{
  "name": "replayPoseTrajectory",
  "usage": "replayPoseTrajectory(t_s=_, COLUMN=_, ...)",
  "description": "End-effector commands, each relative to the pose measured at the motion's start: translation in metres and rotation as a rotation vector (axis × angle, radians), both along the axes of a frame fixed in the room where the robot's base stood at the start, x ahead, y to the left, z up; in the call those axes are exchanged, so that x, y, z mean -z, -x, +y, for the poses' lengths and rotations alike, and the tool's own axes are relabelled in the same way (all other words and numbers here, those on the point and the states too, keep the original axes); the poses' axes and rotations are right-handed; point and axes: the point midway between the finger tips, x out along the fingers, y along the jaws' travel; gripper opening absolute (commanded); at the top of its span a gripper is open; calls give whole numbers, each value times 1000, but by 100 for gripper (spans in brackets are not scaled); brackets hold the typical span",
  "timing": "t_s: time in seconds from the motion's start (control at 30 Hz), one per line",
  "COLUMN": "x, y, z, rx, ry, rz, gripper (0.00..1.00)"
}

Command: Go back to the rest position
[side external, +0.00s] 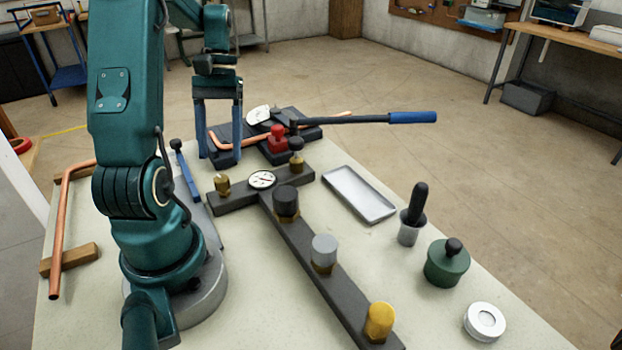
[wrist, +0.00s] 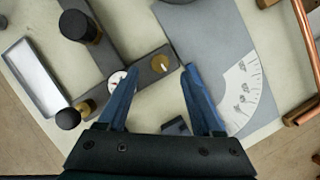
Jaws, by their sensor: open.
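My gripper (side external: 219,130) hangs from the arm above the table's far side, its two blue-grey fingers pointing down. In the wrist view my gripper (wrist: 155,85) has its fingers well apart with nothing held between them. Below and beyond the fingers in that view are a brass fitting (wrist: 160,63) and a round dial gauge (wrist: 118,78) on a dark bar. In the side view the gauge (side external: 262,180) and brass fitting (side external: 222,184) sit on the crosspiece of the dark T-shaped manifold (side external: 316,268). The fingers partly hide the bender behind them.
A pipe bender with a blue-handled lever (side external: 411,117) and a copper pipe (side external: 222,147) stands at the back. An empty metal tray (side external: 358,194), a grey cup with a black handle (side external: 411,227), a green pot (side external: 446,264) and a white ring (side external: 484,321) stand right. Another copper pipe (side external: 60,225) lies left.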

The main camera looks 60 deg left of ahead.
Motion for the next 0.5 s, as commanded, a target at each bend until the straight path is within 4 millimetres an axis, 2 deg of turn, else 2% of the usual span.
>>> replayPoseTrajectory(t_s=0.23, x=0, y=-1, z=-1, rx=5, ry=-1, rz=-1, gripper=67)
replayPoseTrajectory(t_s=0.33, x=-6, y=-10, z=-6, rx=52, ry=-25, rz=-16, gripper=67)
replayPoseTrajectory(t_s=0.43, x=-24, y=-25, z=-24, rx=157, ry=-80, rz=-57, gripper=67)
replayPoseTrajectory(t_s=0.5, x=-37, y=-33, z=-43, rx=246, ry=-125, rz=-99, gripper=67)
